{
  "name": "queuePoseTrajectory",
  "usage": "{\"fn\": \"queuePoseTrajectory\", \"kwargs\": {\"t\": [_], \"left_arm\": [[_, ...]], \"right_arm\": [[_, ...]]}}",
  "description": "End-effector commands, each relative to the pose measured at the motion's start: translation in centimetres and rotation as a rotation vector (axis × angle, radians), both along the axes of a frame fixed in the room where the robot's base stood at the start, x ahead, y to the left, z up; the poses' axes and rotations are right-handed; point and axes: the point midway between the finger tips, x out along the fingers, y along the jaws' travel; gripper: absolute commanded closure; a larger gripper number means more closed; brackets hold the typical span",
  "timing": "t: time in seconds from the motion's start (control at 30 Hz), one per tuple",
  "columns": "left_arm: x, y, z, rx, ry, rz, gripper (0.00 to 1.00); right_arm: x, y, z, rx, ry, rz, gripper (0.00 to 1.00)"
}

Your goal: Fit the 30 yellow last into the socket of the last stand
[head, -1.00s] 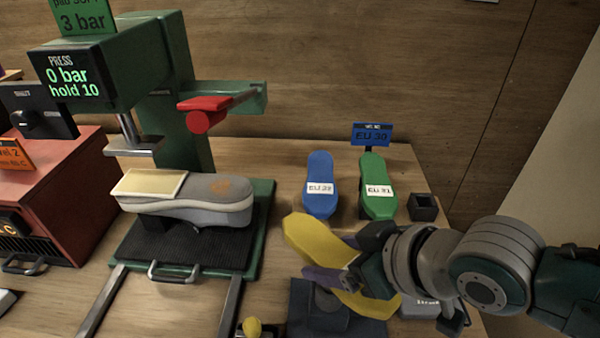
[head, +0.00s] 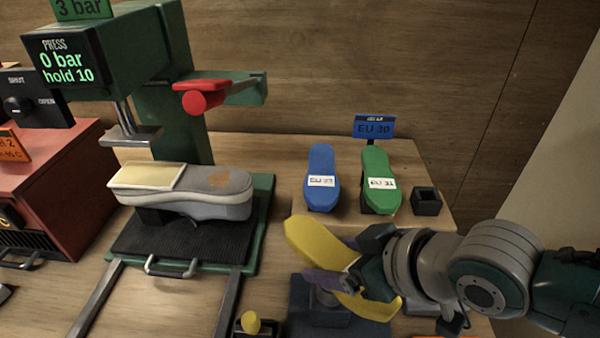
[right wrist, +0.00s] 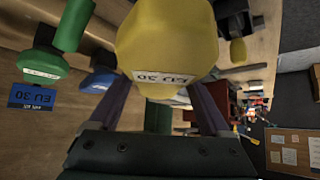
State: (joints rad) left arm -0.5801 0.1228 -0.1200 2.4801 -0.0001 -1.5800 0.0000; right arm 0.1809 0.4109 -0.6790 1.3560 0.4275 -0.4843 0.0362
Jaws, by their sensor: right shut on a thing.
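The yellow last (head: 318,240) is in my right gripper (head: 338,282), whose purple fingers are shut on it. It is tilted, with one end up to the left and the other down to the right. In the right wrist view the yellow last (right wrist: 165,40) fills the top centre between the fingers, its EU 30 label facing the camera. The last stand (head: 318,315) is a dark block with a grey post, directly below the last. The last and gripper hide the post's top, so I cannot tell whether they touch. My left gripper is out of view.
A blue last (head: 320,170) and a green last (head: 379,170) stand behind, near an EU 30 sign (head: 374,128) and a small black holder (head: 426,200). A green press (head: 170,130) with a grey shoe (head: 225,188) is left. A yellow knob (head: 251,322) is beside the stand.

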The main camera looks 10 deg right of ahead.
Motion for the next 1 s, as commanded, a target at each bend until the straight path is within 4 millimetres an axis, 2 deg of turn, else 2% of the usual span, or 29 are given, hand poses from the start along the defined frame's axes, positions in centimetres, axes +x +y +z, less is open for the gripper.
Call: {"fn": "queuePoseTrajectory", "kwargs": {"t": [0.03, 0.07, 0.2, 0.43, 0.57, 1.0], "left_arm": [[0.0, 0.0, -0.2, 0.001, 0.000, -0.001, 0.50], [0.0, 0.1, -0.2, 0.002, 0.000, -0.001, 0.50], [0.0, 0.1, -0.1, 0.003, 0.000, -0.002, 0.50], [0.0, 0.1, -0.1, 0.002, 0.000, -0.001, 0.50], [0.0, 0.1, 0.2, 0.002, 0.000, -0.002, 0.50], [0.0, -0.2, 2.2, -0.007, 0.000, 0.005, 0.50]], "right_arm": [[0.1, 0.1, -0.1, 0.002, -0.003, 0.000, 1.00], [0.1, 0.1, -0.1, 0.002, -0.003, 0.000, 0.18], [0.1, 0.0, 0.0, 0.001, -0.003, 0.000, 0.02], [-0.1, 0.0, -0.2, -0.001, 0.002, 0.000, 0.00], [-0.4, -0.2, 0.4, 0.001, 0.000, 0.001, 0.00], [-4.9, -2.7, 5.6, -0.001, -0.002, 0.001, 0.00]]}}
